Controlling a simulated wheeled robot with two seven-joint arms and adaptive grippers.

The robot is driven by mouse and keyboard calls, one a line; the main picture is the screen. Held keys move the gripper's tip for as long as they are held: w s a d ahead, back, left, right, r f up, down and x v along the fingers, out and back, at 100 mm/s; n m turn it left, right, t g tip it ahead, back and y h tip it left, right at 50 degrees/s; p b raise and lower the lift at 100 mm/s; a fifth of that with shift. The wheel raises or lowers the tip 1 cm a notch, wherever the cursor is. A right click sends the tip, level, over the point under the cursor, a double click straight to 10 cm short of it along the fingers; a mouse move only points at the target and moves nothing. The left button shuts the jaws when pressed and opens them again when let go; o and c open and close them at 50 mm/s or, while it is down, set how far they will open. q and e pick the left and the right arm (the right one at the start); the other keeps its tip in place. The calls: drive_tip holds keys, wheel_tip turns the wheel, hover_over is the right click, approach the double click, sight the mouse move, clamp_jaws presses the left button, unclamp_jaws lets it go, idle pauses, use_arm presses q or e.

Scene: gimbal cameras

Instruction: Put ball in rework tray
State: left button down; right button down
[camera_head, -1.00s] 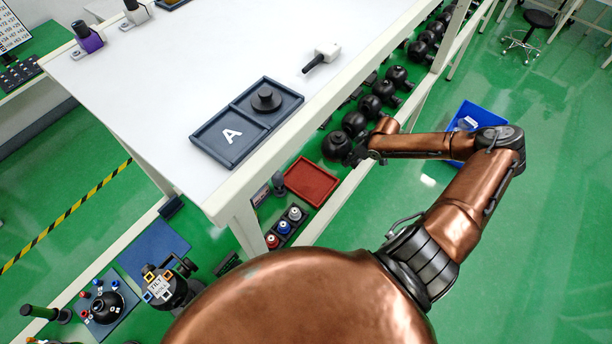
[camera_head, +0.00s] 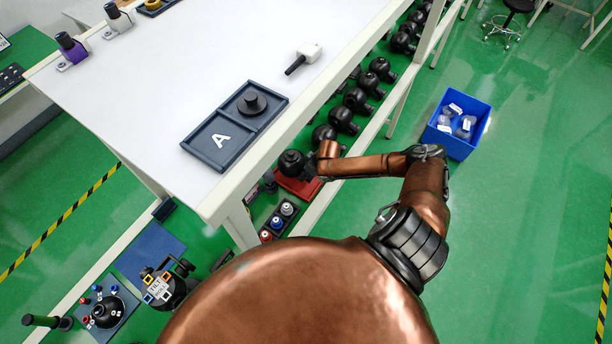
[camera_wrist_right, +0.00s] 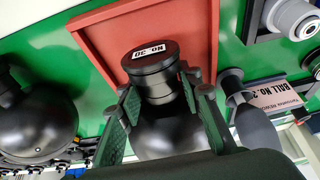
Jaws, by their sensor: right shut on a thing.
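My right gripper (camera_head: 312,168) is shut on a black ball (camera_head: 291,161) over the lower shelf beside the table. In the right wrist view the gripper's fingers (camera_wrist_right: 160,92) stand on both sides of the neck of the ball (camera_wrist_right: 165,132), whose end cap bears a white number label. The red tray (camera_head: 300,188) lies on the lower shelf, partly hidden by the ball and arm. The wrist view shows the red tray (camera_wrist_right: 95,45) right behind the ball's cap; I cannot tell whether they touch. My left gripper is not in view.
Several black balls (camera_head: 343,121) line the lower shelf beyond the tray. A holder with coloured-ringed parts (camera_head: 278,222) stands at the near side of the tray. The tabletop holds a dark tray marked A (camera_head: 215,160). A blue bin (camera_head: 458,147) stands on the floor at right.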

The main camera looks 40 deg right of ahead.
wheel_tip(320, 180, down, 2)
drive_tip(key=shift+d+f, duration=0.1)
drive_tip(key=shift+f, duration=0.05)
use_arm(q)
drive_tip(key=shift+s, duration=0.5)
use_arm(e)
drive_tip(key=shift+f, duration=0.15)
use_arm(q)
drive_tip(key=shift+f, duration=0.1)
use_arm(e)
drive_tip(key=c, duration=1.4)
unclamp_jaws()
drive_tip(key=shift+s+f, duration=0.1)
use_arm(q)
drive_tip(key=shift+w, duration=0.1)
use_arm(e)
drive_tip(key=v, duration=1.2)
